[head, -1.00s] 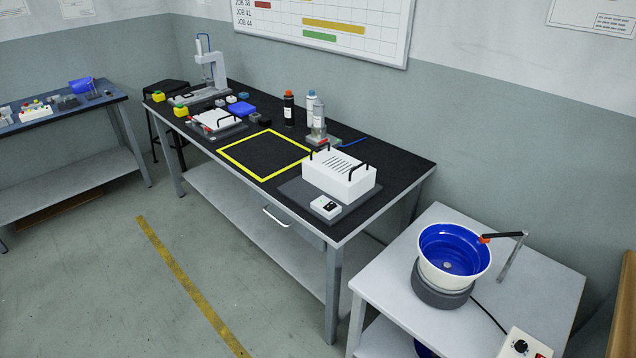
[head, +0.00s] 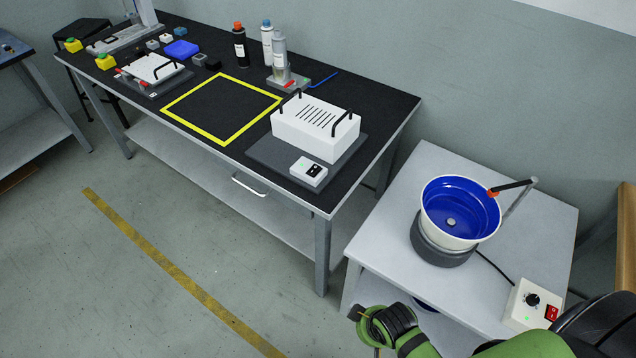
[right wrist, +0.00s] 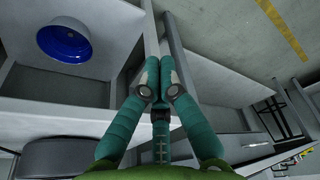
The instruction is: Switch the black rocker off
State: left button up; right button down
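The black rocker (head: 315,169) is on the small white switch box (head: 306,176), which also shows a small green light. The box sits on the dark grey base plate of a white slotted unit (head: 313,128), at the bench's near right corner. I cannot tell the rocker's tilt. My right gripper (head: 358,312) is low at the bottom of the head view, in front of the side table and well apart from the box. In the right wrist view its two teal fingers (right wrist: 159,66) come together at the tips with nothing seen between them. My left gripper is out of view.
A blue-lined bowl (head: 460,207) stands on the grey side table (head: 410,190). A control box (head: 532,305) there has a black knob and a red rocker. Two black handles rise from the slotted unit. The yellow-framed square (head: 222,110) on the bench is empty.

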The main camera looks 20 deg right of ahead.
aim_at(314, 170)
jog(key=w+a+r+n+t+y, duration=0.2)
jog(key=w+a+r+n, duration=0.1)
jog(key=w+r, duration=0.6)
jog(key=w+a+r+n+t+y, duration=0.1)
jog(key=w+a+r+n+y, duration=0.1)
jog(key=w+r, duration=0.7)
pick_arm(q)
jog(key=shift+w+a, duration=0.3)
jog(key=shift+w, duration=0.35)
pick_arm(e)
jog(key=w+d+r+t, duration=0.1)
jog(key=w+d+r, duration=0.3)
jog(key=r, duration=0.3)
jog(key=w+d+r+n+t, duration=0.1)
jog(key=w+d+r, duration=0.3)
jog(key=w+r, duration=0.3)
jog(key=shift+w+d, duration=0.2)
jog(key=shift+d, duration=0.05)
jog(key=shift+f, duration=0.15)
